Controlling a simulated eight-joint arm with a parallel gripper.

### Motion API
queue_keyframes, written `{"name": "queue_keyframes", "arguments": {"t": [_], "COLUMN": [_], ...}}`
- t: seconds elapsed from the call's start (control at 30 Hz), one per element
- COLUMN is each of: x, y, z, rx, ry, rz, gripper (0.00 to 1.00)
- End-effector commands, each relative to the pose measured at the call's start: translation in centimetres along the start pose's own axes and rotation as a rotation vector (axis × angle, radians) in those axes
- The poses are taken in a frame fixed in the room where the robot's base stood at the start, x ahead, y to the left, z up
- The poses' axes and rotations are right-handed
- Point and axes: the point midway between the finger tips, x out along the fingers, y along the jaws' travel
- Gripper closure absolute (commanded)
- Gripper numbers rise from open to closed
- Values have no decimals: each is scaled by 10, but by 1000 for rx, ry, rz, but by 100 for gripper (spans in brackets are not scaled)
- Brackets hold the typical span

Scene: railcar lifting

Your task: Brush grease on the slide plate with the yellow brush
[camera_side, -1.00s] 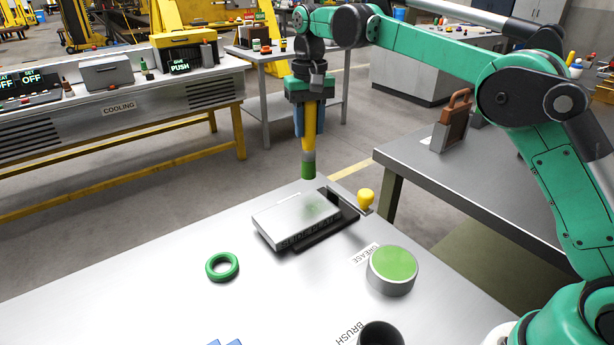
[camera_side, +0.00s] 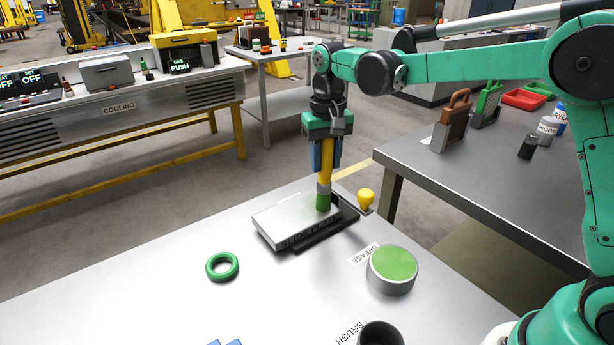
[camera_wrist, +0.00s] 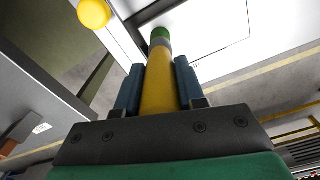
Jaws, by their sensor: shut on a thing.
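My gripper (camera_side: 326,154) is shut on the yellow brush (camera_side: 326,172) and holds it near upright, tip down. The brush also shows between the blue fingers in the wrist view (camera_wrist: 160,85). Its green tip (camera_side: 323,201) is at the right part of the slide plate (camera_side: 290,220), touching it or just above; I cannot tell which. The plate is a silver slab lying on a dark frame (camera_side: 335,228). The green patch seen earlier on it is hidden behind the tip or not visible. The grease tin (camera_side: 391,283) with a green top stands at the front right.
A yellow knob (camera_side: 366,199) stands just right of the plate. A green ring (camera_side: 222,266) lies at left, and a dark brush holder (camera_side: 380,334) stands at the front edge. The table's left part (camera_side: 120,290) is largely clear.

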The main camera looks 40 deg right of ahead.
Motion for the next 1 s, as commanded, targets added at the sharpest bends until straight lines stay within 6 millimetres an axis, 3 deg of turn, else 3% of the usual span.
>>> {"name": "queue_keyframes", "arguments": {"t": [0.13, 0.77, 1.0], "x": [0, 0, 0], "y": [4, -14, -8], "z": [12, -46, -27], "rx": [0, 0, 0], "ry": [-1, 0, -1], "rz": [0, 0, 0], "gripper": [100, 100, 100]}}
